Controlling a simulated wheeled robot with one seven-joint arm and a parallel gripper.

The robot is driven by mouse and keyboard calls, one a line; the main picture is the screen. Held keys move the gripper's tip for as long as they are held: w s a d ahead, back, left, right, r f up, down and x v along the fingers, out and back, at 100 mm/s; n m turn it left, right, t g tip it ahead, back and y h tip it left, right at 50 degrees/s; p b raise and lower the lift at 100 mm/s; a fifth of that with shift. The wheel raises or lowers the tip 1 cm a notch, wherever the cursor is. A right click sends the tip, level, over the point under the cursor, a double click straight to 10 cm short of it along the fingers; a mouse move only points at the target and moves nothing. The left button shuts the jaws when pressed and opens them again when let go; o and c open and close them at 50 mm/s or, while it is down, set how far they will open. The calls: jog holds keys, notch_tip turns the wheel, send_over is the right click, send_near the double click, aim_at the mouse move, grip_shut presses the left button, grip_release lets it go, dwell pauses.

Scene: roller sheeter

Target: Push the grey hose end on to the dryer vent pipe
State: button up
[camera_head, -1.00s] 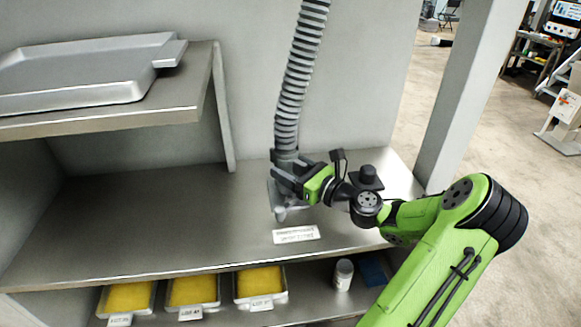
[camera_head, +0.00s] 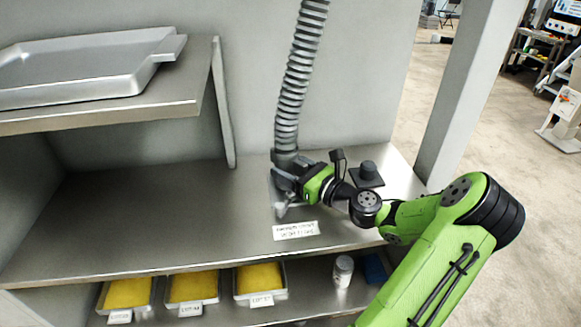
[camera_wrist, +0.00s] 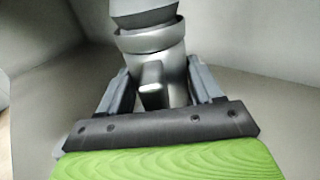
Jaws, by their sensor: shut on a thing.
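The grey ribbed hose (camera_head: 297,85) hangs from above, and its smooth hose end (camera_head: 284,158) is at my gripper. My gripper (camera_head: 286,180) is shut on the hose end. A pale grey pipe piece (camera_head: 281,209), apparently the dryer vent pipe, shows just below my gripper over the metal shelf. The fingers hide where hose end and pipe meet, so I cannot tell how far they overlap.
The metal shelf (camera_head: 150,225) is bare to the left. A white label (camera_head: 296,230) lies in front of the pipe. A raised shelf holds a metal tray (camera_head: 80,75). Yellow-filled trays (camera_head: 193,288) are below.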

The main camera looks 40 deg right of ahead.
jog(key=shift+f, duration=0.2)
dwell(0.4)
jog(key=o, duration=1.6)
jog(key=shift+c, duration=0.2)
jog(key=shift+s+f, duration=0.1)
jog(key=s, duration=0.5)
jog(key=s+d+p, duration=0.1)
jog(key=s, duration=0.9)
jog(key=shift+s+d+p, duration=0.25)
jog(key=shift+s+p, duration=0.05)
jog(key=shift+p, duration=0.1)
